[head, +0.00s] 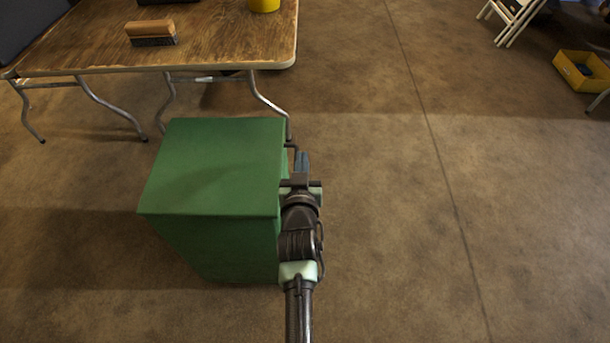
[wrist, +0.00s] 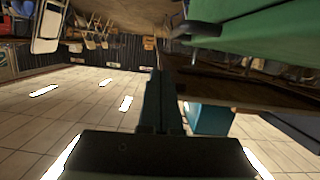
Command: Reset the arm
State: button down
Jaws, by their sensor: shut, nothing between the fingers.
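My gripper (head: 302,160) is at the right side of a green box-shaped cabinet (head: 215,165), at about the height of its top edge. In the wrist view, my gripper (wrist: 161,85) has its two fingers together, with nothing between them. The green cabinet (wrist: 270,35) fills the upper right of that view. A dark handle (wrist: 196,29) stands out from the cabinet, apart from my fingertips in the wrist view. My wrist hides part of the cabinet's right side in the head view.
A wooden table (head: 90,50) stands behind the cabinet, with a brush (head: 151,33) and a yellow container (head: 263,5) on it. A yellow bin (head: 580,72) and a folding chair (head: 515,18) are far right. The floor (head: 400,220) right of my arm is clear.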

jog(key=p+v, duration=0.1)
jog(key=v, duration=0.6)
jog(key=shift+s+r+p, duration=0.2)
jog(key=shift+s+p, duration=0.15)
jog(key=shift+d, duration=0.15)
jog(key=w+r+m+t, duration=0.1)
jog(key=w+r+t, duration=0.15)
jog(key=r, duration=1.45)
jog(key=w+r+t, duration=0.1)
jog(key=r+t, duration=0.3)
jog(key=r, duration=1.4)
jog(key=s+r+t, duration=0.3)
jog(key=s+r, duration=0.6)
jog(key=r, duration=0.4)
jog(key=s+r+t, duration=0.3)
jog(key=s+r, duration=0.6)
jog(key=r, duration=0.4)
notch_tip(320, 180, up, 27)
jog(key=w+p, duration=0.1)
jog(key=p, duration=2.7)
jog(key=shift+w+d+n, duration=0.3)
jog(key=shift+w+d, duration=0.05)
jog(key=shift+w, duration=0.05)
jog(key=shift+f, duration=0.15)
